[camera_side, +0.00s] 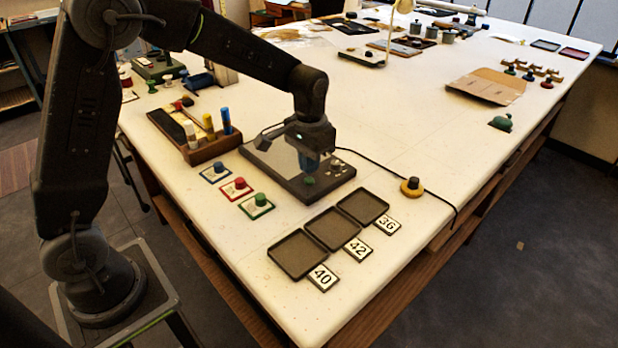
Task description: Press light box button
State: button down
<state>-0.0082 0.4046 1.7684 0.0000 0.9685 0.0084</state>
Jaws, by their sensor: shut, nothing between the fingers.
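The light box (262,160) is a flat dark-framed box with a pale panel, lying on the white table. A small green button (309,181) sits on its front edge strip, and small round knobs (336,163) sit at its right. My gripper (310,170) points down over the front part of the box, its fingers shut and empty. The tips are right above or at the green button; I cannot tell whether they touch it. My gripper hides part of the panel.
Blue, red (237,187) and green knobs on square cards stand left of the box. A wooden tray (205,152) with bottles is behind them. Three shallow trays (297,254) with number cards lie in front. A yellow round button (411,187) and a black cable are at right.

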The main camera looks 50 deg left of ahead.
aim_at(308, 180)
jog(key=shift+f, duration=1.3)
jog(key=shift+r, duration=0.1)
dwell(0.4)
jog(key=shift+r, duration=3.7)
jog(key=s+r+t, duration=0.2)
jog(key=s+r, duration=0.1)
jog(key=s, duration=0.8)
jog(key=s+r+t, duration=0.3)
jog(key=s+r, duration=0.1)
jog(key=s, duration=0.8)
jog(key=shift+d+t, duration=0.2)
jog(key=shift+t, duration=0.1)
